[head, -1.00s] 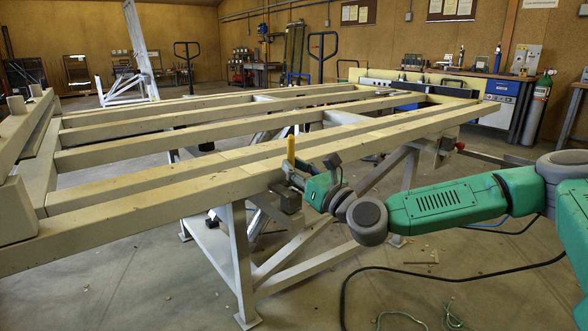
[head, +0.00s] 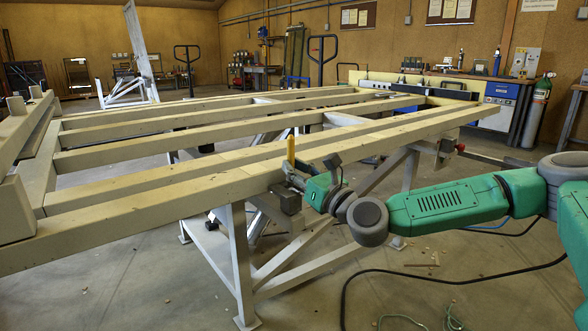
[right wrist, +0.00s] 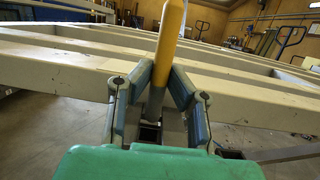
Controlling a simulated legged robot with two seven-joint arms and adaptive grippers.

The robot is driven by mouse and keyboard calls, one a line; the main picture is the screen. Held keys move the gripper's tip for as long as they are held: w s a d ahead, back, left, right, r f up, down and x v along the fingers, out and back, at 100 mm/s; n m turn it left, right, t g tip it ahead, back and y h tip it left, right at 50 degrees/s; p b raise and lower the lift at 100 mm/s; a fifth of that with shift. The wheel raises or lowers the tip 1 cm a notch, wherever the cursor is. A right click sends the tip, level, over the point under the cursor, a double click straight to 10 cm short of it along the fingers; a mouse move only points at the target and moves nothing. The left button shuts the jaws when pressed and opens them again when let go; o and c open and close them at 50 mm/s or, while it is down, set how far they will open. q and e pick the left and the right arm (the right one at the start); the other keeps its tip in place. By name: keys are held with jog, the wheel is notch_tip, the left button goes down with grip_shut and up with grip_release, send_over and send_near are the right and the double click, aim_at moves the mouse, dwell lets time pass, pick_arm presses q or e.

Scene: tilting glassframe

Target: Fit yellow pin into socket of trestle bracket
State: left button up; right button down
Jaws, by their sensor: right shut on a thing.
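The yellow pin (head: 291,152) stands upright in my right gripper (head: 294,179), beside the front beam of the wooden frame. In the right wrist view the pin (right wrist: 168,45) has a yellow upper part and a grey lower part. The right gripper's fingers (right wrist: 158,95) are shut on it from both sides. The trestle bracket (head: 287,200) is a dark grey block on the near side of the beam, just below the gripper. A dark square socket (right wrist: 150,132) shows below the pin's lower end. I cannot tell whether the pin's tip is inside it. My left gripper is not in view.
The long wooden frame (head: 150,194) rests on grey steel trestle legs (head: 240,262) and runs close beside the gripper. A black cable (head: 420,271) and small wood scraps lie on the floor. Open floor lies in front of the trestle.

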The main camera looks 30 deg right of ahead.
aim_at(294, 183)
jog(key=shift+f, duration=1.8)
jog(key=c, duration=1.4)
grip_release()
jog(key=shift+c, duration=0.2)
jog(key=shift+f, duration=0.1)
jog(key=shift+s, duration=0.1)
jog(key=v, duration=1.1)
jog(key=shift+s, duration=0.4)
jog(key=shift+a+f, duration=0.1)
